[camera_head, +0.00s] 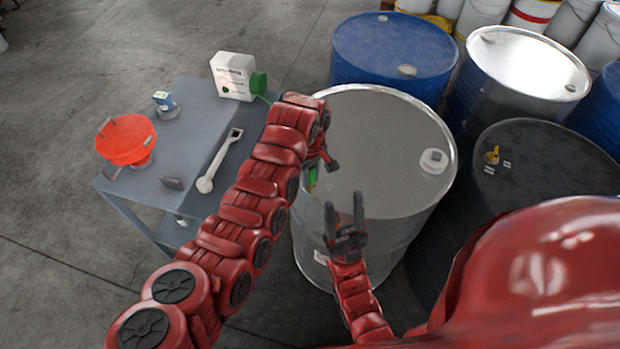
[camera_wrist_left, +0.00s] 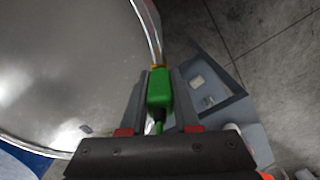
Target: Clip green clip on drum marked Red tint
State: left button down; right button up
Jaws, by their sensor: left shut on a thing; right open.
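My left gripper (camera_head: 322,172) is shut on a green clip (camera_head: 312,180) at the left rim of the grey metal drum (camera_head: 380,125). In the left wrist view, the clip (camera_wrist_left: 160,92) lies between the fingers, its tip at the drum's rim (camera_wrist_left: 148,28). I cannot tell whether its jaws grip the rim. A green lead runs back from the clip. My right gripper (camera_head: 345,215) is open and empty in front of the drum's near side. A small pale label (camera_head: 320,257) on the drum's side is too small to read.
Left of the drum, a grey table (camera_head: 195,130) holds a white box (camera_head: 234,75) with a green reel (camera_head: 258,83), an orange-red dish (camera_head: 126,140) and a long pale tool (camera_head: 220,160). Blue (camera_head: 393,50), shiny (camera_head: 525,60) and black (camera_head: 540,165) drums stand close behind and right.

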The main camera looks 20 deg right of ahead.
pick_arm(q)
jog(key=shift+r, duration=0.2)
jog(key=shift+f, duration=0.1)
jog(key=shift+f+b, duration=0.55)
dwell(0.5)
jog(key=shift+f+b, duration=0.15)
jog(key=shift+b, duration=0.2)
jog(key=shift+f+b, duration=0.95)
jog(key=shift+f, duration=0.45)
jog(key=shift+r, duration=0.25)
